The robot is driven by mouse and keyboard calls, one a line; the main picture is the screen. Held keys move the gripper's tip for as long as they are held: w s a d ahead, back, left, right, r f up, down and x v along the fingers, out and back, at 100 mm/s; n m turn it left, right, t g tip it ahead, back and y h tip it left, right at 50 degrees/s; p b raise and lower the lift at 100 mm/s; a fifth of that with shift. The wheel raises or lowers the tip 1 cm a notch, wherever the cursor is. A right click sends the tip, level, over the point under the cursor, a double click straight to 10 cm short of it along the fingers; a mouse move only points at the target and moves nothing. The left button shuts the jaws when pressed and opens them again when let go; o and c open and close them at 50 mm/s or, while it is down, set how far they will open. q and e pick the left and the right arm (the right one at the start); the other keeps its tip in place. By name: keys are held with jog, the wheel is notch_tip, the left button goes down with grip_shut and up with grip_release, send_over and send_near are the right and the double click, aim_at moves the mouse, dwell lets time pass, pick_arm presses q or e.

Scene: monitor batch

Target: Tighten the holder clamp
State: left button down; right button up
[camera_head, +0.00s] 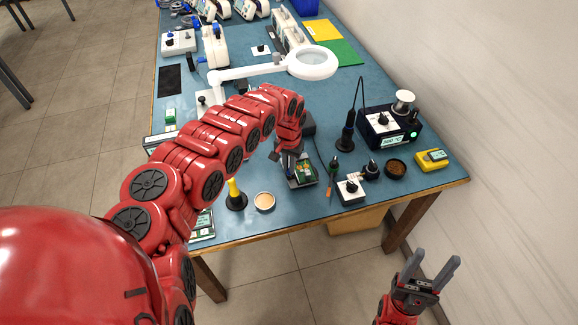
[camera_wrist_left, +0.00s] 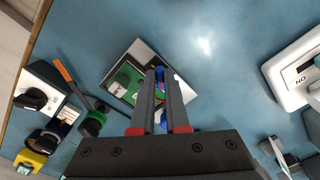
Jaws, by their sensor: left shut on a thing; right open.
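The board holder (camera_head: 302,183) is a small grey frame with a green circuit board (camera_head: 306,170) in it, near the table's front middle. In the left wrist view the holder (camera_wrist_left: 149,58) lies under the fingers, with the green board (camera_wrist_left: 119,88) to their left. My left gripper (camera_head: 287,157) reaches down onto the holder. Its fingers (camera_wrist_left: 160,73) are nearly together, shut on a small blue part, seemingly the clamp's knob (camera_wrist_left: 161,72), mostly hidden by them. My right gripper (camera_head: 432,268) is open and empty, off the table's front right edge.
A soldering station (camera_head: 385,127) and a boxed knob switch (camera_head: 351,190) stand right of the holder. A screwdriver (camera_head: 332,176) lies close beside it. A yellow-topped bottle (camera_head: 235,196) and a round tin (camera_head: 265,201) stand left. A white magnifier lamp (camera_head: 270,68) is behind.

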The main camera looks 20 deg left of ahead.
pick_arm(q)
jog(key=shift+m, duration=0.4)
jog(key=m, duration=0.3)
jog(key=shift+m, duration=0.3)
jog(key=shift+a+m+b, duration=0.1)
jog(key=shift+m+b, duration=0.35)
jog(key=shift+m, duration=1.85)
jog(key=c, duration=0.9)
grip_release()
